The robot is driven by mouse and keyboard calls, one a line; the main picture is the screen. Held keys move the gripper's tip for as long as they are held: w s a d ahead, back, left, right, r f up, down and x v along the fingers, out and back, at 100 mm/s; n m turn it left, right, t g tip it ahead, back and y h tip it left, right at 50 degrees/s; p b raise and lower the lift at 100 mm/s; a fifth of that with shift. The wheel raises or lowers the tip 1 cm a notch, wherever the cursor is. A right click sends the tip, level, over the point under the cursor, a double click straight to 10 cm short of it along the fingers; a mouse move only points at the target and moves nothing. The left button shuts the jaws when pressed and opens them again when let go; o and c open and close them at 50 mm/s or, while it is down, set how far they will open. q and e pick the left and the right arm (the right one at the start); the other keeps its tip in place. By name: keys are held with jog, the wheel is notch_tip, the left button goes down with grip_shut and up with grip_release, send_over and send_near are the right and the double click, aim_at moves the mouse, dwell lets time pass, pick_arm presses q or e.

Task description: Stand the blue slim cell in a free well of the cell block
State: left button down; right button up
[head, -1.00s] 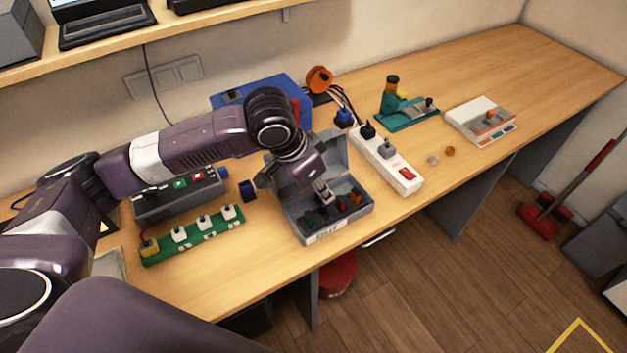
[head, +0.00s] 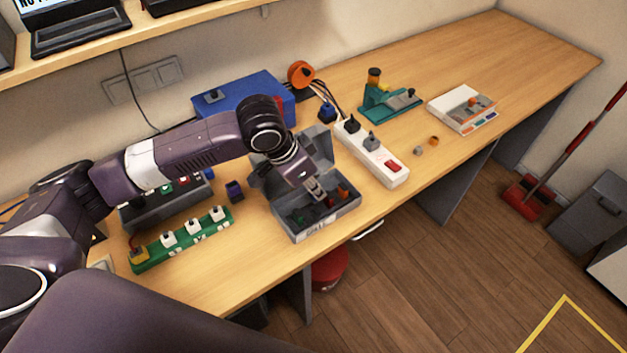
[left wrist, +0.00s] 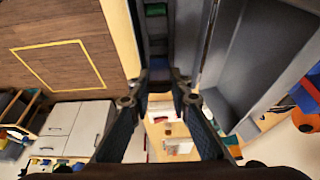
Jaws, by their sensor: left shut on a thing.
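The open grey case (head: 341,218) stands near the table's front edge. I take the compartments for the cell block. My left gripper (head: 317,192) points down into the case. In the left wrist view its fingertips (left wrist: 160,80) close on a small blue piece, the blue slim cell (left wrist: 158,75), mostly hidden between them. A green piece (left wrist: 156,10) sits in the row of compartments there. I cannot tell whether the cell touches the case floor. My right gripper is not in view.
The case's raised lid (head: 315,150) stands behind the gripper. A white power strip (head: 370,153) is close on the right, a green strip (head: 183,240) with white plugs on the left. A dark blue block (head: 234,190) lies left of the case. The table's far right is clear.

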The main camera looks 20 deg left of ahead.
aim_at(311, 194)
pick_arm(q)
jog(key=shift+f+b, duration=0.45)
jog(key=shift+f, duration=1.45)
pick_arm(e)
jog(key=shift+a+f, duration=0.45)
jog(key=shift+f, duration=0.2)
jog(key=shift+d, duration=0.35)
pick_arm(q)
jog(key=shift+r, duration=0.1)
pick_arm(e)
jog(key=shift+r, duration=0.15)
pick_arm(q)
jog(key=shift+p, duration=0.5)
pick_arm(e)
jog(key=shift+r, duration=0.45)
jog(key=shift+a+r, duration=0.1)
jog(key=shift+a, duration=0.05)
pick_arm(q)
jog(key=shift+p, duration=0.4)
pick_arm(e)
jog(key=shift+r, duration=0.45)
pick_arm(q)
jog(key=shift+p, duration=0.35)
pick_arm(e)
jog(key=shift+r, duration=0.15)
